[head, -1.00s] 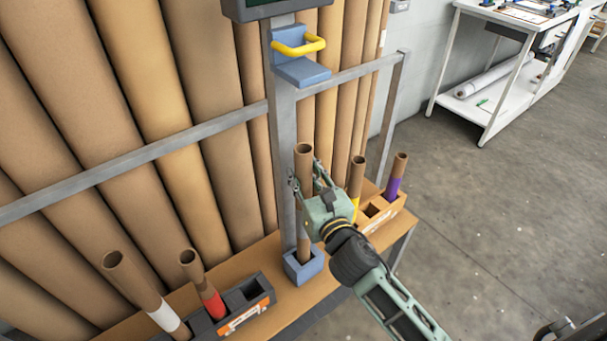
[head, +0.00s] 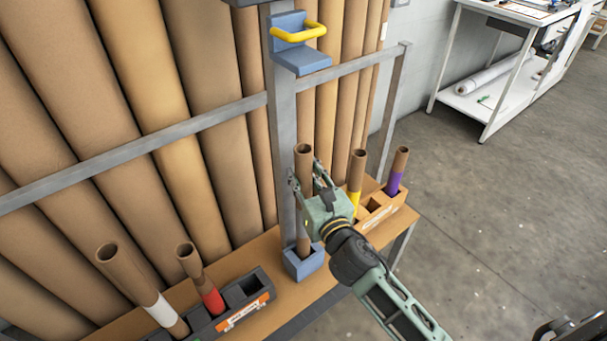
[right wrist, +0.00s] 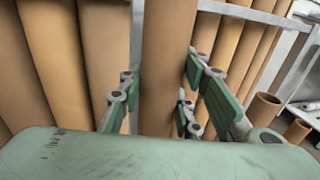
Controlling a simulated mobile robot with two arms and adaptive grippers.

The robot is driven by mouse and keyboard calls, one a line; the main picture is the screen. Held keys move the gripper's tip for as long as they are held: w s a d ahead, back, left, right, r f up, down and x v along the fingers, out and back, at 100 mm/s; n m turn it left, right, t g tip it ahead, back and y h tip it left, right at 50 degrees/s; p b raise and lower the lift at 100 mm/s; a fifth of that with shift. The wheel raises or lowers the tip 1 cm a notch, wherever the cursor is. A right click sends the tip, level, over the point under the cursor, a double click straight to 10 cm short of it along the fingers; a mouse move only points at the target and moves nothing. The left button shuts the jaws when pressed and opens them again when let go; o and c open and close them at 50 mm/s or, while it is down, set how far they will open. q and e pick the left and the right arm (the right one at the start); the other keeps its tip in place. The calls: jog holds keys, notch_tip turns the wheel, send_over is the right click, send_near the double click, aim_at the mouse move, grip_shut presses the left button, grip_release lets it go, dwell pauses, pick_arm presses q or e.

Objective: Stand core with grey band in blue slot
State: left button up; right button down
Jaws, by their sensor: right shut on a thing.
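A brown cardboard core (head: 304,160) stands upright in the head view. Its lower end is at the opening of the blue slot (head: 303,265), a small square block on the bench, and appears to be inside it. My right gripper (head: 308,185) is shut on the core around its middle. In the right wrist view the core (right wrist: 168,60) runs between the green finger pads of the gripper (right wrist: 160,92). My left gripper is not in view.
A dark rack (head: 250,311) at the left holds cores with white and red bands. An orange-brown rack (head: 386,214) at the right holds cores with yellow and purple bands. A grey post (head: 283,150) with a yellow handle (head: 300,33) stands close behind the held core.

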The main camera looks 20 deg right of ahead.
jog(key=shift+f, duration=0.4)
jog(key=c, duration=1.2)
grip_release()
jog(key=shift+s, duration=0.15)
jog(key=s+d, duration=0.1)
jog(key=s, duration=1)
jog(key=shift+s, duration=0.35)
